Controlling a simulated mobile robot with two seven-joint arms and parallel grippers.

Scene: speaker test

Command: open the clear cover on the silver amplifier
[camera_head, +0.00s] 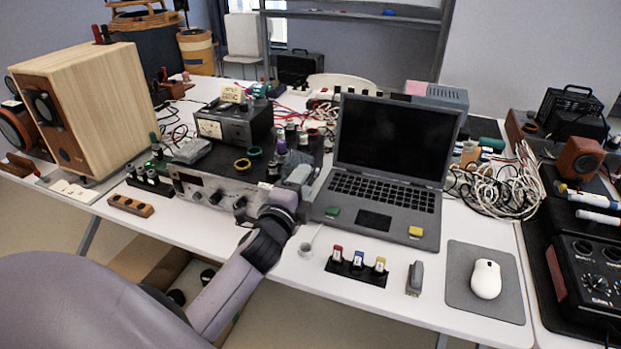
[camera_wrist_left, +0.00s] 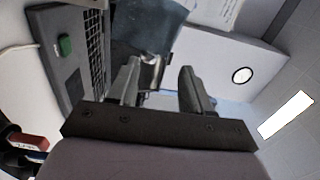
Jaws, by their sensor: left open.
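The silver amplifier (camera_head: 206,190) sits on the white table left of the laptop, its knobbed front panel facing me. Meters, rings and small parts lie on or just behind its dark top. I cannot clearly make out the clear cover; the arm and clutter hide part of the right end. My left gripper (camera_head: 297,168) is at the amplifier's right end, beside the laptop's left edge. In the left wrist view the left gripper (camera_wrist_left: 160,88) has its two fingers apart, with nothing clearly held between them. My right gripper is not in view.
The open laptop (camera_head: 385,190) stands close on the right. A wooden speaker (camera_head: 95,105) stands on the left.

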